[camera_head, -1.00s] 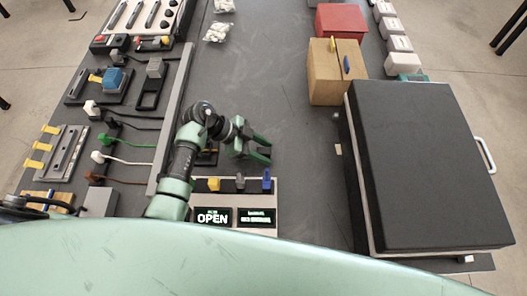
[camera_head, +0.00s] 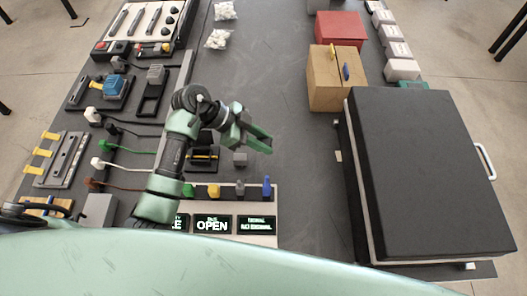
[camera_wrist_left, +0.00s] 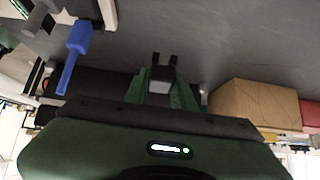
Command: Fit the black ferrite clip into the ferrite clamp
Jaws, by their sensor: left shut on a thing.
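My left gripper (camera_head: 266,142) is above the table, shut on a small dark piece with two prongs, likely the black ferrite clip. The clip (camera_wrist_left: 162,75) shows between the green fingers in the left wrist view, its prongs pointing toward the table and a pale grey face between the fingers. In the head view it is mostly hidden by the fingers. I cannot tell which part is the ferrite clamp. My right gripper is not in view.
A panel (camera_head: 255,229) with coloured plugs and an OPEN display stands at the front; its blue plug also shows in the left wrist view (camera_wrist_left: 78,40). Cables lie at left. A brown box (camera_head: 325,88) and a big black case (camera_head: 425,170) stand at right. The table's middle is clear.

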